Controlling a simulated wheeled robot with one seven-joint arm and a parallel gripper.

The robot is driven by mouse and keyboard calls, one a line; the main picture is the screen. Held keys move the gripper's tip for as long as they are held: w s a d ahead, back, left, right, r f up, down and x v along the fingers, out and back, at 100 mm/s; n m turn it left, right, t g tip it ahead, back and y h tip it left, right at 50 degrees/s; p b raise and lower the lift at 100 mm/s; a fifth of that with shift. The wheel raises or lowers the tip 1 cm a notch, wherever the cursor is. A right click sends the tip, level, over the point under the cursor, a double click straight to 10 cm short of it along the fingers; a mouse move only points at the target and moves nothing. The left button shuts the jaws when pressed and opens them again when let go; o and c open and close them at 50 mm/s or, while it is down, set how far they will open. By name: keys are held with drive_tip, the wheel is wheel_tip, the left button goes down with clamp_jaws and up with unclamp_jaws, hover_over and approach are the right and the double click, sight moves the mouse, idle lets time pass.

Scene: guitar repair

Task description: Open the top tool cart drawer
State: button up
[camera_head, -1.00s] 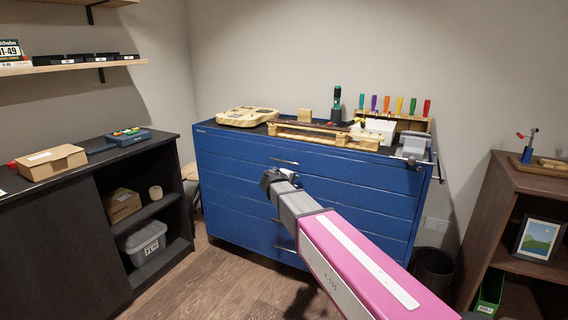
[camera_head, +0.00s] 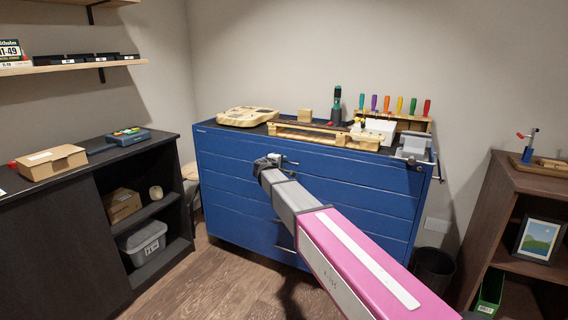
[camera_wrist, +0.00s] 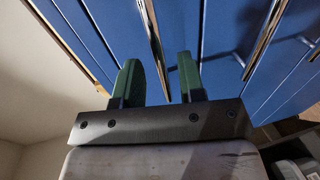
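The blue tool cart (camera_head: 235,180) stands against the back wall, its drawers flush with the front. My gripper (camera_head: 274,159) is at the upper front of the cart, beside the top drawer handle (camera_head: 290,163). In the wrist view my gripper (camera_wrist: 158,75) is open, with two green fingers apart. A metal handle bar (camera_wrist: 151,32) runs into the gap between the fingertips. I cannot tell whether either finger touches it. The top drawer (camera_head: 340,166) looks shut. Another handle (camera_wrist: 264,32) shows to the right in the wrist view.
The cart top holds a guitar body (camera_head: 248,116), a neck in a wooden fixture (camera_head: 330,134), a vise (camera_head: 414,150) and a screwdriver rack (camera_head: 410,122). A black cabinet (camera_head: 60,230) is at left, a brown shelf (camera_head: 500,215) at right. Floor in front is free.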

drive_tip(key=shift+x, duration=1.25)
clamp_jaws()
drive_tip(key=shift+s, duration=0.15)
drive_tip(key=f+v, duration=0.2)
drive_tip(key=v, duration=1.1)
drive_tip(key=s+f+v, duration=0.1)
drive_tip(key=f+v, duration=0.2)
drive_tip(key=v, duration=1.1)
drive_tip(key=shift+a+f, duration=0.15)
drive_tip(key=shift+a, duration=0.05)
unclamp_jaws()
